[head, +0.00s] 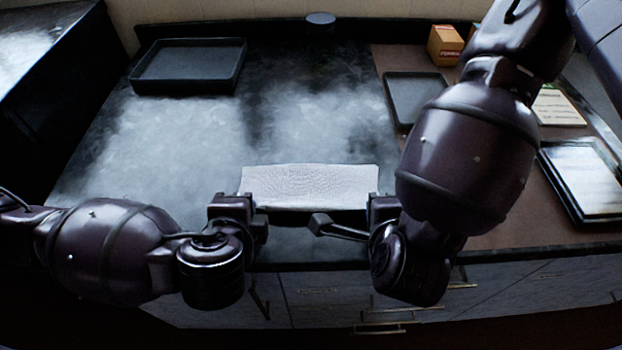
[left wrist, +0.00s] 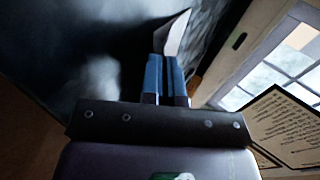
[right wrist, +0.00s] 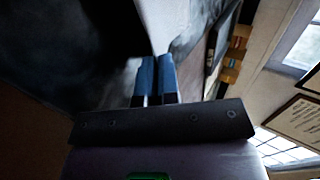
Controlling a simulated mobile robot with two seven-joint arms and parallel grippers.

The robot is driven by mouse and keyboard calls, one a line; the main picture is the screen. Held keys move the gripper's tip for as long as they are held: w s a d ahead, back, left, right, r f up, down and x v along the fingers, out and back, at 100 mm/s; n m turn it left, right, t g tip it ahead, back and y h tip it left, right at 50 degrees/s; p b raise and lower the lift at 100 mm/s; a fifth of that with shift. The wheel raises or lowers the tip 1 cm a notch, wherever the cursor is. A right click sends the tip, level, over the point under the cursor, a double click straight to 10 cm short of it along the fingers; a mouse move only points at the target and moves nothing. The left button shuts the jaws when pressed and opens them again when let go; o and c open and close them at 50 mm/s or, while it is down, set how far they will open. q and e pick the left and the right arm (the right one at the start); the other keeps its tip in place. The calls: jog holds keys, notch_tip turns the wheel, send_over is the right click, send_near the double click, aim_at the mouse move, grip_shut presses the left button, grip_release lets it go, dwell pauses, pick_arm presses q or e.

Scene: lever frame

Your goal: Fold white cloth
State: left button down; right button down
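The white cloth (head: 310,186) is a flat, wide strip near the front edge of the dark countertop in the head view. My left gripper (head: 247,206) is at its left front corner and my right gripper (head: 378,206) at its right front corner. In the left wrist view the blue fingers (left wrist: 167,62) are together, with the cloth (left wrist: 178,32) coming out from their tips. In the right wrist view the blue fingers (right wrist: 155,62) are also together, with the cloth (right wrist: 166,25) at their tips. The exact pinch points are hidden in the head view.
A black tray (head: 190,66) stands at the back left of the counter. Another dark tray (head: 413,97), an orange-brown box (head: 445,45) and a framed panel (head: 585,180) lie on the brown surface at right. The counter behind the cloth is clear. Drawers (head: 330,300) are below.

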pick_arm(q)
jog(key=c, duration=1)
grip_release()
pick_arm(e)
jog(key=c, duration=1)
grip_release()
pick_arm(q)
jog(key=shift+r, duration=0.1)
pick_arm(e)
jog(key=shift+r, duration=0.1)
